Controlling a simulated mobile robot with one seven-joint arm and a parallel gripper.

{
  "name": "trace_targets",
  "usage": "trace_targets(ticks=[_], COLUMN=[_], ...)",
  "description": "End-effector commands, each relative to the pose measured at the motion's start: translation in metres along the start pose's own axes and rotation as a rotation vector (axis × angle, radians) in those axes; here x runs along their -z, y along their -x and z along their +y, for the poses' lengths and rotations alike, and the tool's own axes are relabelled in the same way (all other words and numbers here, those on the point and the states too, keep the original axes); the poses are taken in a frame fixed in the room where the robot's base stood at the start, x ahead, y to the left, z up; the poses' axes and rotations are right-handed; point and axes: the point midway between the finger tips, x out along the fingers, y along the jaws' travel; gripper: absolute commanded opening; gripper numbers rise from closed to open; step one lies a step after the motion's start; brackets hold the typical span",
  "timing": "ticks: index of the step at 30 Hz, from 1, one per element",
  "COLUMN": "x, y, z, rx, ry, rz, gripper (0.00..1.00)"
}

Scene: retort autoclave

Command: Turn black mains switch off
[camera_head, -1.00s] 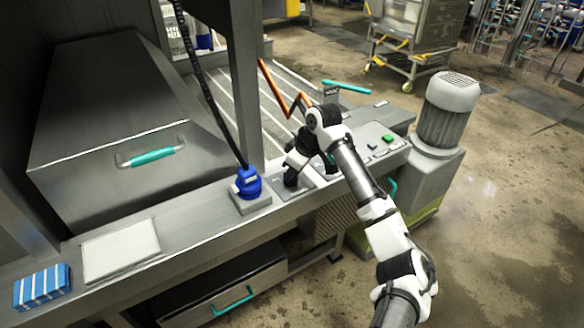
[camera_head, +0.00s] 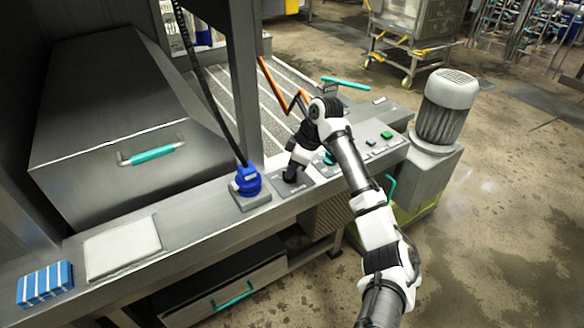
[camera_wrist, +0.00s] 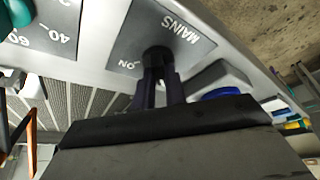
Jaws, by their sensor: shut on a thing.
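The black mains switch (camera_wrist: 157,57) sits on a dark plate marked MAINS (camera_wrist: 185,30) in the wrist view. An "ON" label shows beside it, to the left. My gripper (camera_wrist: 158,75) is shut on the switch, its two dark fingers on either side of the knob. In the head view my gripper (camera_head: 290,173) reaches down to the plate (camera_head: 283,188) on the front ledge. The switch itself is largely hidden there by my fingers, and its exact angle is hard to read.
A blue plug (camera_head: 247,181) with a black cable stands just left of the plate. A teal dial knob (camera_head: 329,157) and a green button (camera_head: 386,135) lie to the right. A white pad (camera_head: 122,248) and a blue striped block (camera_head: 45,285) lie farther left.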

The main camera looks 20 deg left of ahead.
Motion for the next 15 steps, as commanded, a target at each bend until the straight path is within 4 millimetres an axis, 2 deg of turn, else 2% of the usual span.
trace_targets(ticks=[2,3,8,15], x=[-0.0011,-0.0011,-0.0007,-0.0002], y=[-0.0014,-0.0014,-0.0009,-0.0002], z=[-0.0011,-0.0011,-0.0007,-0.0003], rx=[0.005,0.005,0.003,0.001], ry=[0.001,0.001,0.0,0.0], rz=[-0.004,-0.004,-0.002,-0.001], gripper=[0.0,0.14,0.35,0.35])
